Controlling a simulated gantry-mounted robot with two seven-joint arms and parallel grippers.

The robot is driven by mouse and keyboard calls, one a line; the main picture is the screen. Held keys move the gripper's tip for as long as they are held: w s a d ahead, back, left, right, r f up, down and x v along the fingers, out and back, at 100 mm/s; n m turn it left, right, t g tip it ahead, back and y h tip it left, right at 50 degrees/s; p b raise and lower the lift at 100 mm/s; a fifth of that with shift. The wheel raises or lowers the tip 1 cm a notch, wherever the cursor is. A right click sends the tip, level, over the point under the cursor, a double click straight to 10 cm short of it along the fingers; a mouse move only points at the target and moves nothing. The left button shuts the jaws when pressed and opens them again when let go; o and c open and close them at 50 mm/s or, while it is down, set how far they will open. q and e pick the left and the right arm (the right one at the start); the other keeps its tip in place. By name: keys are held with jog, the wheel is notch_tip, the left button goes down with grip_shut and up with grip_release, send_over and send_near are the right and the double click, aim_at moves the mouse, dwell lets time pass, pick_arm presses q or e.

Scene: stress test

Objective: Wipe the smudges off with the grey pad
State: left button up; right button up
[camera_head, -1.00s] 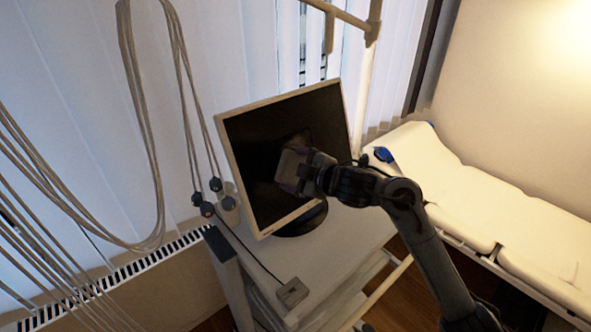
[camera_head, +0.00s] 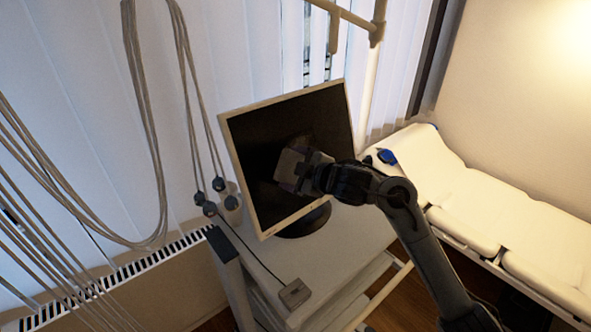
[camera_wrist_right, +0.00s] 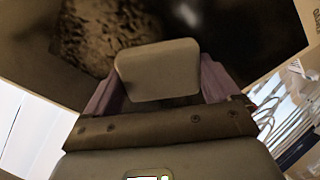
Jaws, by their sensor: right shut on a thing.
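The monitor (camera_head: 268,140) stands tilted on the cart, with a dark screen in a pale frame. My right gripper (camera_head: 304,172) is shut on the grey pad (camera_head: 289,164) in front of the middle of the screen. In the right wrist view the pad (camera_wrist_right: 158,70) sits between the purple fingers of the gripper (camera_wrist_right: 158,92). A mottled brown smudge (camera_wrist_right: 100,36) shows on the screen just beyond and left of the pad. In the head view only a faint smudge shows above the pad. I cannot tell whether the pad touches the glass. My left gripper is out of view.
The white cart (camera_head: 262,262) carries the monitor and a small grey box (camera_head: 294,293) with a cable. Grey cables (camera_head: 150,130) hang at the left, with dark-ended plugs beside the monitor. A padded couch (camera_head: 450,185) stands at the right. A pale pole rises behind the monitor.

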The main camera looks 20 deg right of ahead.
jog(key=shift+w, duration=0.1)
jog(key=w+d+p, duration=0.2)
jog(key=d+p, duration=0.2)
jog(key=d, duration=0.2)
jog(key=shift+w+d+p, duration=0.15)
jog(key=shift+d+p, duration=0.2)
jog(key=shift+d, duration=0.05)
dwell(1.9)
jog(key=shift+a, duration=0.1)
